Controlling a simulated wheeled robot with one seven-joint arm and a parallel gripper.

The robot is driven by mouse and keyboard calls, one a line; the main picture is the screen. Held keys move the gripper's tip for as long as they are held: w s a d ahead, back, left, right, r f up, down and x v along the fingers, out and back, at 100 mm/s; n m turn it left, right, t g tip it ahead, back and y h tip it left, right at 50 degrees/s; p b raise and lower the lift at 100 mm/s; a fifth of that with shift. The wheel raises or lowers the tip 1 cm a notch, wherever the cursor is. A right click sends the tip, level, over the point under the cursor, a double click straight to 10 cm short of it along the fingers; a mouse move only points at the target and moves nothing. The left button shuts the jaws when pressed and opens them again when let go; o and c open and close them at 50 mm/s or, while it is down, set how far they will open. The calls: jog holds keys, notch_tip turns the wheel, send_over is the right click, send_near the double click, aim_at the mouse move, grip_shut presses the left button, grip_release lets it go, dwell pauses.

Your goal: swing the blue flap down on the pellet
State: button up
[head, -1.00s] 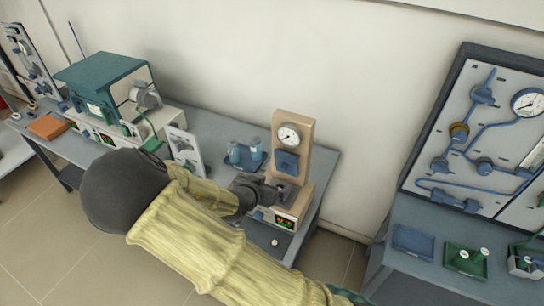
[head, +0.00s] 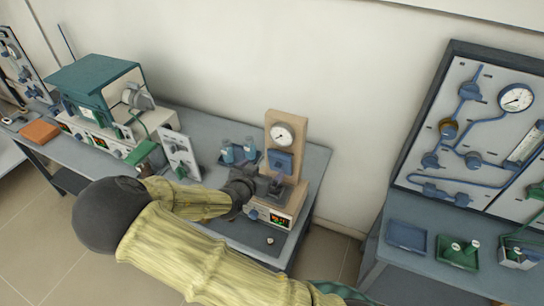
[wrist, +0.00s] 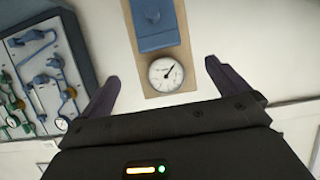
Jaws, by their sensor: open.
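The blue flap (head: 281,161) sits on the tan upright of a small press, below its round gauge (head: 282,134). In the wrist view the blue flap (wrist: 154,22) is at the top, beyond the gauge (wrist: 166,73), which shows between the fingers. My gripper (head: 279,181) is open in front of the press, just below the flap. Its two dark purple fingers (wrist: 162,69) are spread apart with nothing between them. I cannot make out a pellet under the flap; my gripper covers that area in the head view.
The press base has a lit red and green display (head: 280,220). A small pale round piece (head: 270,240) lies on the bench in front. Blue-tinted bottles (head: 238,152) stand left of the press. A teal furnace (head: 97,82) is farther left. A panel with pipes stands at right.

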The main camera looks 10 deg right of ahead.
aim_at(278, 155)
jog(key=p+x, duration=0.3)
jog(key=x, duration=0.9)
jog(key=shift+w+d, duration=0.1)
jog(key=shift+d, duration=0.1)
jog(key=shift+w+d+f, duration=0.2)
jog(key=shift+w+f, duration=0.1)
jog(key=shift+w, duration=0.05)
jog(key=shift+c, duration=0.4)
